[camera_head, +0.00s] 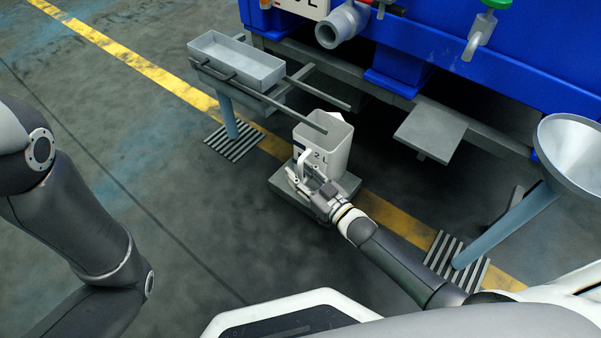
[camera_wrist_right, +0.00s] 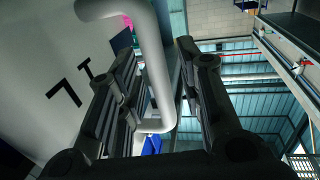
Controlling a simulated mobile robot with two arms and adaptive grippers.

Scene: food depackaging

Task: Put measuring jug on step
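The measuring jug (camera_head: 335,145) is a white, open-topped container with a dark number on its side. It stands upright on a low grey slab (camera_head: 279,187) on the floor. Its pale handle (camera_head: 305,163) faces my right gripper (camera_head: 302,178). In the right wrist view the handle (camera_wrist_right: 159,75) runs between the two fingers of the right gripper (camera_wrist_right: 157,65), with a narrow gap visible beside it, so the gripper looks open around it. A grey square step plate (camera_head: 432,129) juts out from the blue machine, right of the jug. My left gripper is out of view.
A grey tray (camera_head: 237,60) on a post stands behind and left of the jug, and its rail (camera_head: 290,113) reaches close to the jug's rim. A metal funnel (camera_head: 575,150) on a slanted post is at the right. The blue machine (camera_head: 440,55) fills the back.

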